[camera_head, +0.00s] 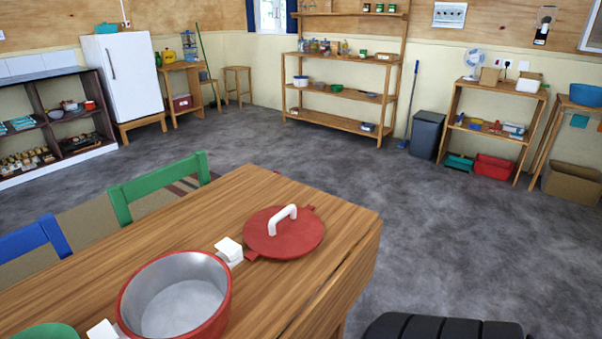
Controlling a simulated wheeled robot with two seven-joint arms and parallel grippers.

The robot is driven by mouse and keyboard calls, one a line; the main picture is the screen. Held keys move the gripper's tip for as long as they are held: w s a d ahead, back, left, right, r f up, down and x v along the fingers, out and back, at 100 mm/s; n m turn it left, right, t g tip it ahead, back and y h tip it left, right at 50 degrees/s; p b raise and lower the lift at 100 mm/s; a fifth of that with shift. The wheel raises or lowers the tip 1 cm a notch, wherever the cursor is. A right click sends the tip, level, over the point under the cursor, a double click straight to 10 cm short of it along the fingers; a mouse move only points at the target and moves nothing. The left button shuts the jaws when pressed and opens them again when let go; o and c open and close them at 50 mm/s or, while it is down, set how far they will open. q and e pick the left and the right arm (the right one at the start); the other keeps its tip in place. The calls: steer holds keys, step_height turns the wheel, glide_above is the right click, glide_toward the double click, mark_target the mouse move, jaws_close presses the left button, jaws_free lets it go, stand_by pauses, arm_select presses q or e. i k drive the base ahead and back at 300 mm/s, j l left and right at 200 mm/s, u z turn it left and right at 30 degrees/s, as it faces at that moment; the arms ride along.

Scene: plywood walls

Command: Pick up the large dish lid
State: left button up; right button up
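The large dish lid (283,239) is a round red disc with a raised white bar handle and small red side tabs. It lies flat on the wooden table (245,195), near the table's right end. The red pot (224,305) stands to its lower left, uncovered, with a grey inside and white side handles. The inside looks empty. Neither of my grippers is in view. A black ribbed part at the bottom right seems to be mine.
A green chair (158,187) and a blue chair (36,238) stand at the table's far side. A green round thing (48,331) is cut off at the bottom left. The grey floor (430,230) right of the table is clear. Shelves and a white fridge (128,72) line the walls.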

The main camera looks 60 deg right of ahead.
mark_target(282, 231)
steer(key=z, duration=1.85)
